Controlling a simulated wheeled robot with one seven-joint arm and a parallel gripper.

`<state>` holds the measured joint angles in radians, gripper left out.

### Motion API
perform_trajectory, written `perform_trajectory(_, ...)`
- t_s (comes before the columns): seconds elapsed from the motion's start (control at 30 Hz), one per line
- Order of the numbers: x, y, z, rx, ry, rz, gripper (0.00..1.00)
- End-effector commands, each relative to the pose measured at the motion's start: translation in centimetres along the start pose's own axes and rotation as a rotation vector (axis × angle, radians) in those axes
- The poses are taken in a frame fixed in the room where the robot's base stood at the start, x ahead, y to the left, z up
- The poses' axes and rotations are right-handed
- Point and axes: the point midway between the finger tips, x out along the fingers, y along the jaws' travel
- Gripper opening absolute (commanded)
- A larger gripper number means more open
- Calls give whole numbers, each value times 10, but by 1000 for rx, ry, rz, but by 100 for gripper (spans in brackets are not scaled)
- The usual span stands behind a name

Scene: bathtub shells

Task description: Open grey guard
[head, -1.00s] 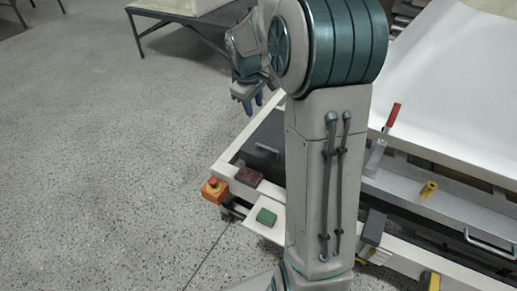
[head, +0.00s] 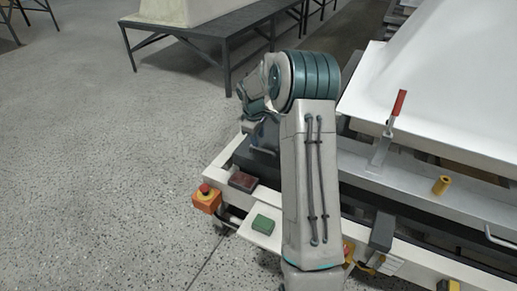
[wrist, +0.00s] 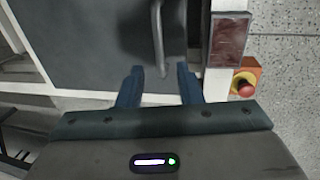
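The grey guard (wrist: 90,45) is a flat dark grey panel that fills much of the wrist view. It looks closed, lying flat in the machine frame. A grey bar handle (wrist: 158,35) is fixed on it. My gripper (wrist: 161,72) is open, its two blue fingers pointing at the guard. The near end of the handle shows between the fingertips, with space on both sides. I cannot tell how far above the panel the fingertips are. In the head view my arm hides most of the guard and the fingers.
A dark red block (head: 243,181), a green block (head: 263,224) and an orange box with a red button (head: 206,198) sit along the frame's left side. A red-handled lever (head: 395,115) stands at right beside a white shell (head: 440,75).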

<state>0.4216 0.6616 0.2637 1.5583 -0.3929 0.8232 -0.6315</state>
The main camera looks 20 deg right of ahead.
Motion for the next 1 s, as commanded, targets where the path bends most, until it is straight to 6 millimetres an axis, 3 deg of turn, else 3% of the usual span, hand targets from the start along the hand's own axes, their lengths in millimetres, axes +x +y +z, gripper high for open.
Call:
perform_trajectory(0.03, 14, -1, 0, 1, 0, -1, 32)
perform_trajectory(0.23, 40, 0, 0, 1, 0, 1, 32)
perform_trajectory(0.67, 48, 0, 0, 1, 1, 1, 32)
perform_trajectory(0.8, 48, 0, 0, 1, 0, 1, 0)
perform_trajectory(1.0, 48, 0, 0, 0, 0, 0, 0)
